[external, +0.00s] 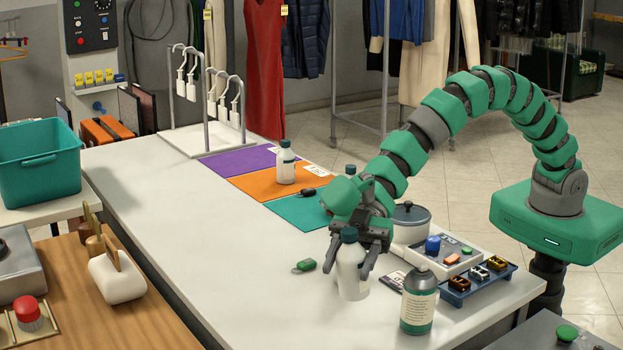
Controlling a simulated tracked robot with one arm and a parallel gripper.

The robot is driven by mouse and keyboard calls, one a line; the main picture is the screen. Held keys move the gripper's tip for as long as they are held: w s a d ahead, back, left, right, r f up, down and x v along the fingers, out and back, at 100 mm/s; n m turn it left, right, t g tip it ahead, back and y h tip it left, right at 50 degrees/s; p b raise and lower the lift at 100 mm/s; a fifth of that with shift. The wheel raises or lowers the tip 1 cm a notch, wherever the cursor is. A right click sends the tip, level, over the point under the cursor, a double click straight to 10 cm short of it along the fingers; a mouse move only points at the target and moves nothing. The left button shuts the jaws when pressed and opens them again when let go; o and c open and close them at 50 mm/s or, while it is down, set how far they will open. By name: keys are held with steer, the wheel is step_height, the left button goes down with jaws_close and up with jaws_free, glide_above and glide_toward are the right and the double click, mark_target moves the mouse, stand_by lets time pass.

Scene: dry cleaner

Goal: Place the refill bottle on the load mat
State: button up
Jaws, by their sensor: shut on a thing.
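My gripper (354,262) points down and is shut on a white bottle with a dark cap (351,281), at the front part of the white counter. The held bottle is upright; I cannot tell whether its base touches the counter. It has no visible label on this side, and I take it as the refill bottle. Three mats lie in a row behind it: purple (237,162), orange (245,184) and teal (295,212). Their small tags are too small to read, so I cannot tell which is the load mat. My gripper partly hides the teal mat.
A white bottle (286,168) stands by the purple-orange border; a dark-capped top (350,170) shows behind my arm. A grey-green labelled bottle (419,305) stands right of the held one. A green item (305,266), pot (411,222) and blue tray (477,284) lie nearby.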

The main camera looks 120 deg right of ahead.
mark_target(344, 234)
step_height(344, 234, up, 5)
steer(key=shift+r, duration=0.2)
steer(key=shift+d+r, duration=0.2)
steer(key=shift+d, duration=0.5)
steer(key=s+d+m+t+h+b, duration=0.1)
steer(key=s+d+h, duration=0.15)
steer(key=d, duration=1.15)
steer(key=s+d+m+t+h+b, duration=0.1)
steer(key=s+d+m, duration=0.15)
steer(key=d, duration=1.15)
steer(key=s+d+m+h+b, duration=0.1)
steer(key=s+d+h, duration=0.1)
steer(key=s+d, duration=0.8)
steer(key=s+d+m+h+b, duration=0.15)
steer(key=s+d, duration=0.55)
steer(key=d, duration=0.8)
steer(key=shift+t, duration=0.3)
step_height(344, 234, down, 5)
steer(key=shift+w+f+b, duration=0.15)
steer(key=shift+f+b, duration=0.05)
steer(key=shift+b, duration=0.7)
steer(key=n+b, duration=0.1)
steer(key=b, duration=0.2)
steer(key=shift+a+b, duration=0.1)
steer(key=shift+b, duration=0.3)
